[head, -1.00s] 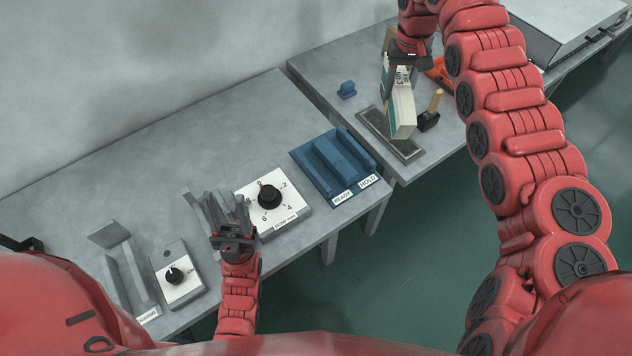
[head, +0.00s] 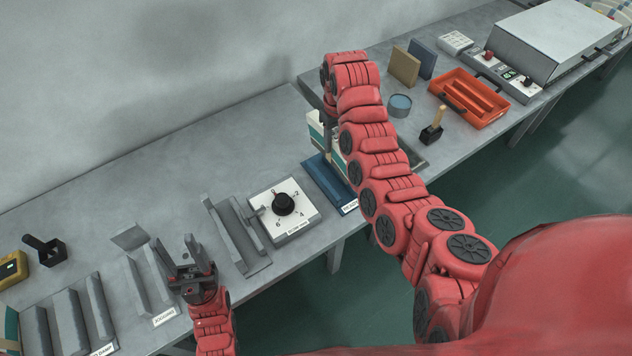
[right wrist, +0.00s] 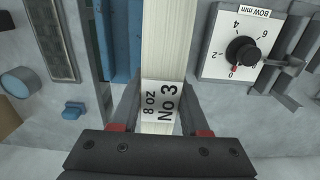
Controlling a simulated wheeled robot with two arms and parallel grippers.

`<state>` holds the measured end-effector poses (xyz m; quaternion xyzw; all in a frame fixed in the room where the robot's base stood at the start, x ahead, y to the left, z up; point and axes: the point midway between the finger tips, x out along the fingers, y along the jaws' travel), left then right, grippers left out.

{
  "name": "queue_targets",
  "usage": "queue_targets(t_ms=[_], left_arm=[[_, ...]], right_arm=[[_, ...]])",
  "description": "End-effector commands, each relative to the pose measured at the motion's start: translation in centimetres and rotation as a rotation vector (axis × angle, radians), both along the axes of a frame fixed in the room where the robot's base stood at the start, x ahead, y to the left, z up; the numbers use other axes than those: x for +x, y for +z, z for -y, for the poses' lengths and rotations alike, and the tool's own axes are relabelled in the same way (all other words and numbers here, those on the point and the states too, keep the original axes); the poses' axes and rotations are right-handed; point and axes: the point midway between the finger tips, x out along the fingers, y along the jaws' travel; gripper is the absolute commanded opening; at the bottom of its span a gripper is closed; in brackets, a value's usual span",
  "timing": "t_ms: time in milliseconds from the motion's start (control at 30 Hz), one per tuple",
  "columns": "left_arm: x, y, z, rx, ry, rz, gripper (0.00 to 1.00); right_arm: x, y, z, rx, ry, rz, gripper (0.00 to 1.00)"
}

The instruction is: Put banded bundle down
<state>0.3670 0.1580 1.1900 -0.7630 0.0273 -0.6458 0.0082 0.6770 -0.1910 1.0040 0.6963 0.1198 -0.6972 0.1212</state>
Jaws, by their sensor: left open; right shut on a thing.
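The banded bundle (right wrist: 162,60) is a pale stack of sheets with a printed band reading "8 oz No 3". My right gripper (right wrist: 160,92) is shut on it; the fingers lie along both sides. In the head view the bundle (head: 316,133) shows white and teal, upright above or at the blue rack (head: 322,178), partly hidden by my right arm. I cannot tell whether it touches anything below. The blue rack (right wrist: 120,35) also shows beside the bundle in the right wrist view. My left gripper (head: 191,262) is open and empty near the jogging rack (head: 150,290).
A white dial box (head: 296,222) marked in mm stands left of the blue rack, with a grey rack (head: 228,240) beside it. An orange tray (head: 468,98), a black wooden-handled tool (head: 432,132) and a blue round tin (head: 399,106) lie on the right bench.

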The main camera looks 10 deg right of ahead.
Motion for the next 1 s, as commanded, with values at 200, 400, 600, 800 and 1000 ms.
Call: queue_targets(t_ms=[200,400,600,800,1000], left_arm=[[0.0,-1.0,0.0,0.0,0.0,0.0,0.5],[0.0,-0.7,0.0,0.0,0.0,0.0,0.5],[0.0,0.0,0.0,0.0,0.0,0.0,0.5],[0.0,1.0,0.0,0.0,0.0,0.0,0.5],[0.0,1.2,0.0,0.0,0.0,0.0,0.5]], right_arm=[[-0.3,-2.1,0.1,0.0,0.007,0.002,0.0],[-0.4,-5.2,0.2,0.0,0.007,-0.005,0.0],[-0.2,-6.9,0.2,0.0,0.005,0.001,0.0],[-0.2,-8.8,0.2,-0.001,0.006,0.0,0.0],[-0.2,-10.3,0.2,0.001,0.005,0.003,0.0]])
